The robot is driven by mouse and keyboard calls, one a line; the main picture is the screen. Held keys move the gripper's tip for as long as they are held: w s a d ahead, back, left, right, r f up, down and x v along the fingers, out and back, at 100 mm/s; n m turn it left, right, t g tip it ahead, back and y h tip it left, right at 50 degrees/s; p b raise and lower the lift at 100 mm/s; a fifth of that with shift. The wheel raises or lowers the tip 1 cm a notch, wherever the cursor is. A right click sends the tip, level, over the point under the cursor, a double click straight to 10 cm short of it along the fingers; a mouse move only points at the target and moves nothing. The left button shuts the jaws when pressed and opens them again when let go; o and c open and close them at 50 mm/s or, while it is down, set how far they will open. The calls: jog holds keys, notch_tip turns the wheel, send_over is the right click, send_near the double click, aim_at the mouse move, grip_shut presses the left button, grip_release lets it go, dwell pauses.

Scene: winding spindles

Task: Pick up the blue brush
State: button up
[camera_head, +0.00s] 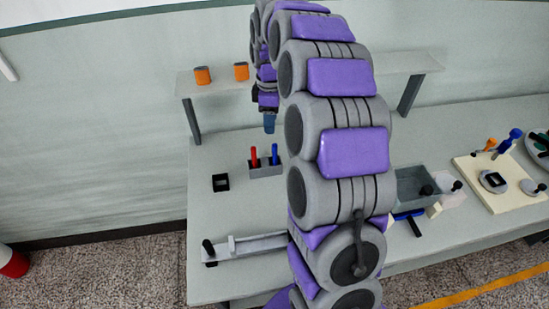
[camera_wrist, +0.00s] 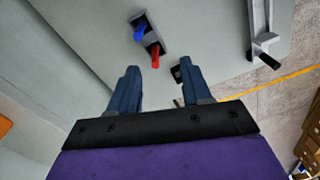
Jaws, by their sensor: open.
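A blue upright handle (camera_head: 274,153), which may be the blue brush, stands beside a red one (camera_head: 254,157) in a small grey holder (camera_head: 266,172). In the wrist view the blue handle (camera_wrist: 139,33) and red handle (camera_wrist: 155,56) show beyond my fingertips; the red one is nearer them. A blue T-shaped tool (camera_head: 408,216) with a dark handle lies right of my arm, partly hidden; I cannot tell if it is a brush. My gripper (camera_head: 269,125) is open and empty, above the table and apart from the holder; it also shows in the wrist view (camera_wrist: 159,74).
A shelf (camera_head: 222,82) with two orange cylinders stands at the back. A black square frame (camera_head: 220,183) sits left of the holder, and a grey rail fixture (camera_head: 250,246) lies in front. A grey bin (camera_head: 410,182) and a cream board (camera_head: 505,196) are on the right.

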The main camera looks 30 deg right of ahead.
aim_at(275, 152)
jog(key=shift+n, duration=0.6)
jog(key=w+d+f+b, duration=0.1)
jog(key=f, duration=0.5)
jog(key=w+f+b, duration=0.1)
jog(key=f+b, duration=0.1)
jog(key=f, duration=0.4)
jog(key=w+d+f+b, duration=0.1)
jog(key=f+b, duration=0.1)
jog(key=f, duration=0.4)
jog(key=shift+d+f, duration=0.2)
jog(key=shift+d, duration=0.15)
jog(key=shift+s, duration=0.1)
jog(key=shift+c, duration=0.3)
grip_shut()
